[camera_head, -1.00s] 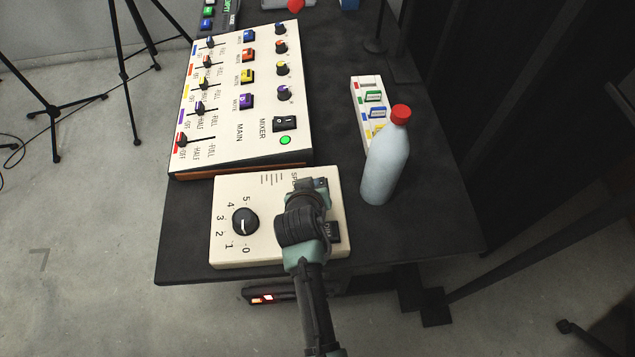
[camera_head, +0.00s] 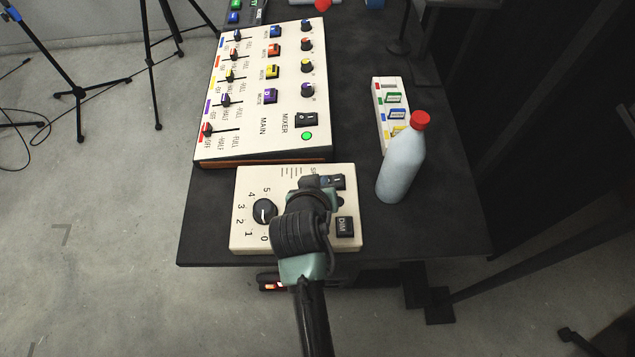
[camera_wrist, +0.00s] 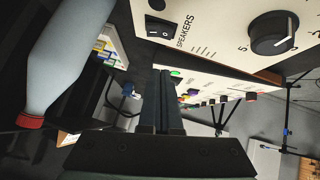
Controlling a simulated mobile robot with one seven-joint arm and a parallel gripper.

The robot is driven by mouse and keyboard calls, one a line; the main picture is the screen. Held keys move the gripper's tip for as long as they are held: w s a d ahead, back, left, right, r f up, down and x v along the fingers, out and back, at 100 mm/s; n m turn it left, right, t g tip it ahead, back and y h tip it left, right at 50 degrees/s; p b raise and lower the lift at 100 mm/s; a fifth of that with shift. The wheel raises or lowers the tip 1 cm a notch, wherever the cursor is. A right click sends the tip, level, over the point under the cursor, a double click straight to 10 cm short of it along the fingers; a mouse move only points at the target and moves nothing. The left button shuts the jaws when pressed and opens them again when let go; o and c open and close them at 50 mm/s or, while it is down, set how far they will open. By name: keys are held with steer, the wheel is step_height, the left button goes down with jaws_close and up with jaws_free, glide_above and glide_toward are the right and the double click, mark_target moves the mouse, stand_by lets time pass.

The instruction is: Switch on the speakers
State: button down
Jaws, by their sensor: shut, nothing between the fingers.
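The cream speakers box (camera_head: 248,236) lies at the table's near edge in the head view. Its black rocker switch (camera_head: 334,181) is partly visible just right of my gripper (camera_head: 312,192). In the wrist view the rocker switch (camera_wrist: 161,27) shows its I and O marks beside the SPEAKERS label. I cannot tell which side is pressed. My gripper (camera_wrist: 168,76) is shut and empty, with its fingers apart from the switch in that picture. In the head view it hangs over the box and hides part of its label. No lit lamp shows on the visible part of this box.
The mixer panel (camera_head: 225,148) stands behind the box, with a lit green lamp (camera_head: 307,136). A pale bottle with a red cap (camera_head: 400,166) stands to the right, before a small white panel (camera_head: 379,103). The box carries a black dial (camera_head: 264,211) and a DIM button (camera_head: 346,227).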

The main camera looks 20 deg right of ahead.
steer(key=shift+v, duration=1.35)
steer(key=shift+a, duration=0.15)
steer(key=shift+d+r+h, duration=0.1)
steer(key=shift+d+h, duration=0.3)
steer(key=shift+d, duration=0.2)
steer(key=shift+a, duration=0.1)
